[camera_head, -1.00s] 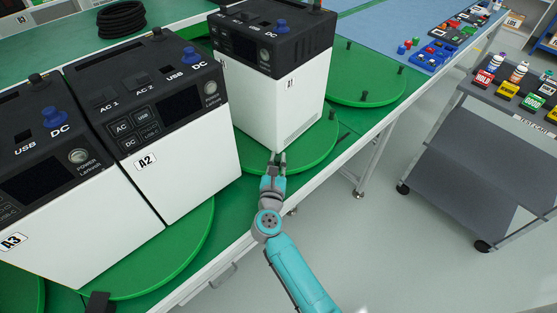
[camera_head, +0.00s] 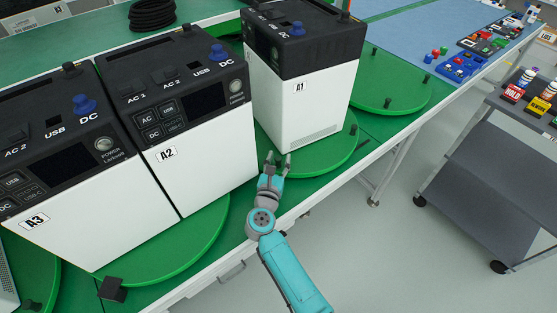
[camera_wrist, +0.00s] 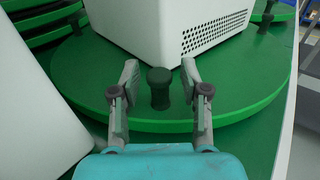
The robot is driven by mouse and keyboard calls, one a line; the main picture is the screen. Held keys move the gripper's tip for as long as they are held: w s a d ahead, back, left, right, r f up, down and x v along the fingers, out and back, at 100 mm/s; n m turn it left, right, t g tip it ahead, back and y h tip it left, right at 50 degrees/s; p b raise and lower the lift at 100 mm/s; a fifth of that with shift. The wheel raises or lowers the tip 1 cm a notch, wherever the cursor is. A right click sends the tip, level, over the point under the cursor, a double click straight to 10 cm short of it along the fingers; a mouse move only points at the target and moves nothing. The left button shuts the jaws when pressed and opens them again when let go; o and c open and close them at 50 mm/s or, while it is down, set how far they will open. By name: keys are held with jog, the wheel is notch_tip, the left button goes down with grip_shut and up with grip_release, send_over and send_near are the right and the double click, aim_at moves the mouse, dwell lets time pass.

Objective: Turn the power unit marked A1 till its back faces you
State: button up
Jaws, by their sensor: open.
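Power unit A1 (camera_head: 315,105) is a white box with a black top, upright on a green turntable (camera_head: 335,165). Its panel side faces left. A white side with the A1 label (camera_head: 299,87) and low vent slots faces front right; one corner points towards me. In the wrist view its lower corner (camera_wrist: 175,35) and vents show. My gripper (camera_head: 278,160) is at the turntable's near rim, open. In the wrist view my gripper (camera_wrist: 160,80) has its fingers on either side of a dark green peg (camera_wrist: 159,90), with gaps to it. The unit's back is hidden.
An empty turntable (camera_head: 400,100) with pegs lies at right. A grey cart (camera_head: 490,170) stands beyond the open floor at right.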

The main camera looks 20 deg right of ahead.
jog(key=v, duration=1.2)
